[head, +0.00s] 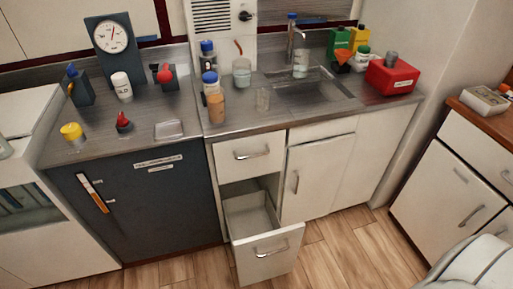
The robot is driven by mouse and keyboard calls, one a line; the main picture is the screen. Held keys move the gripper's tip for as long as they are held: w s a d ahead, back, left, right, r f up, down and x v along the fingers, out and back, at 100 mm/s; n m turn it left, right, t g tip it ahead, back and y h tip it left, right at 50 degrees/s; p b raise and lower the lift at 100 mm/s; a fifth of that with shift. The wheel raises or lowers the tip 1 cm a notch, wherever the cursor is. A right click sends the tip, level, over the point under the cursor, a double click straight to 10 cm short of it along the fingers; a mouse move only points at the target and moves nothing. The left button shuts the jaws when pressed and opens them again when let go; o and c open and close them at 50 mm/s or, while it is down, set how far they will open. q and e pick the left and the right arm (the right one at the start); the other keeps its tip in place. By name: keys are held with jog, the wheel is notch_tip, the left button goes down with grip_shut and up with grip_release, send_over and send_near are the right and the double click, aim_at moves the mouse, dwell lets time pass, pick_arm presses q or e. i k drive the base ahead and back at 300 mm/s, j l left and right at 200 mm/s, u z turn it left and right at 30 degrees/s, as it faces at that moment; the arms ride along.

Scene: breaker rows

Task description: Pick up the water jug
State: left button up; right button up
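I cannot tell for certain which vessel is the water jug. A clear, pale vessel (241,73) stands upright on the metal counter left of the sink, with an orange-red stick showing just above it. Another clear vessel (300,65) stands by the tap at the back of the sink. Neither of my grippers is in view.
Bottles with blue caps (211,84) and an orange-brown jar (216,108) crowd the counter left of the sink (315,92). A red box (391,77) stands right of it. An open drawer (266,249) juts out below the counter over the wooden floor (345,245).

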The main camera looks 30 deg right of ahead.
aim_at(300, 63)
jog(key=k+z, duration=0.15)
jog(key=z, duration=0.25)
jog(key=k+z, duration=0.1)
jog(key=z, duration=0.3)
